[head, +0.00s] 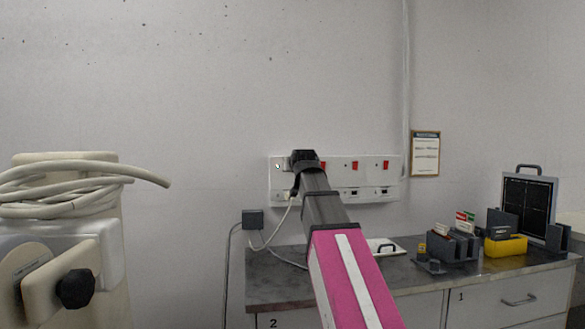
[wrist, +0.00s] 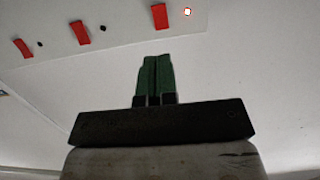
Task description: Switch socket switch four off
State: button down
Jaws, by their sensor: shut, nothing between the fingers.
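The white socket panel (head: 366,193) is on the wall with a row of red switches, among them a middle one (head: 355,166) and a right one (head: 386,164). My gripper (head: 303,155) is in front of the panel's left part and hides some of it. In the wrist view the shut, empty green fingers (wrist: 155,60) point at the panel (wrist: 115,12), just below a red switch (wrist: 160,16). Two other switches (wrist: 80,33) (wrist: 24,48) have dark indicators. No number for switch four is readable.
A white cable (head: 280,226) hangs from a plug below my gripper. The grey worktop (head: 275,283) carries dark holders (head: 455,245), a yellow box (head: 506,245) and a dark-screened panel (head: 528,206). A beige machine with a coiled hose (head: 75,190) stands at the left.

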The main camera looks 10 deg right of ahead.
jog(key=w+f, duration=0.2)
jog(key=w, duration=0.9)
jog(key=shift+w, duration=0.3)
